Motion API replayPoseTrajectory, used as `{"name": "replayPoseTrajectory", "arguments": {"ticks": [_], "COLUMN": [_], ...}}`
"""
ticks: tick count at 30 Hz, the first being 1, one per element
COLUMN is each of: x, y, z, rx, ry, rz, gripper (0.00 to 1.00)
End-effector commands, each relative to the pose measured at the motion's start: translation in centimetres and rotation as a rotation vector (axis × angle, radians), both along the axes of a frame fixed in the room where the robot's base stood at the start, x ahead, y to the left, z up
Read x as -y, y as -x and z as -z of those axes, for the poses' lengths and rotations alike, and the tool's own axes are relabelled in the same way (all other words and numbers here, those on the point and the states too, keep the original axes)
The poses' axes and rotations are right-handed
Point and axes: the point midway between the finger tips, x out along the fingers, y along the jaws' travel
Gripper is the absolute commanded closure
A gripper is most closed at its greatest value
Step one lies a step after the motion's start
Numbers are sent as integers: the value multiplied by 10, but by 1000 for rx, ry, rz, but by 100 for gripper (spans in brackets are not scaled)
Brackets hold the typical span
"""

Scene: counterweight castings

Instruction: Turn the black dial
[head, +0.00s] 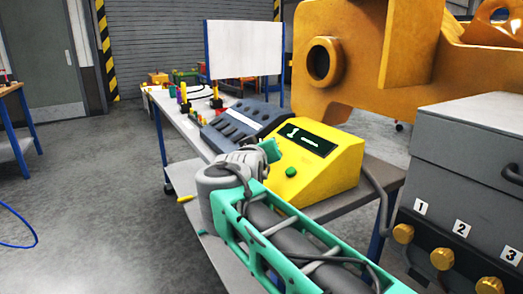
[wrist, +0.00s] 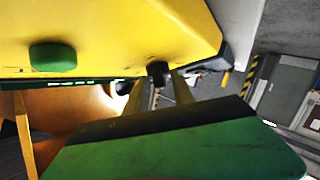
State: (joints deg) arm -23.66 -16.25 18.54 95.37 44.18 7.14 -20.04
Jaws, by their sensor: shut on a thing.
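The black dial (wrist: 157,70) shows in the wrist view as a small dark knob on the yellow box (wrist: 130,30). My gripper (wrist: 159,82) has its two thin fingers on either side of the dial and is shut on it. In the head view, my gripper (head: 270,151) is at the left side of the yellow box (head: 310,178); the dial is hidden there behind my wrist and gripper. The dial's angle cannot be told.
The yellow box has a dark display (head: 306,139) and a green button (head: 291,172). A dark grey keyed unit (head: 243,122) stands behind it on the table. A grey cabinet (head: 470,150) with numbered brass knobs and a large orange casting (head: 365,50) stand to the right.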

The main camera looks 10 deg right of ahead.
Motion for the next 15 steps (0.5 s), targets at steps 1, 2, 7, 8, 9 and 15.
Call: {"name": "replayPoseTrajectory", "arguments": {"ticks": [1, 2, 7, 8, 9, 15], "x": [0, 0, 0, 0, 0, 0], "y": [0, 0, 0, 0, 0, 0], "z": [0, 0, 0, 0, 0, 0], "rx": [0, 0, 0, 0, 0, -1], "ry": [1, 1, 1, 1, 1, 1], "rz": [-2, -2, -2, -2, -2, -1], "gripper": [100, 100, 100, 68, 65, 65]}}
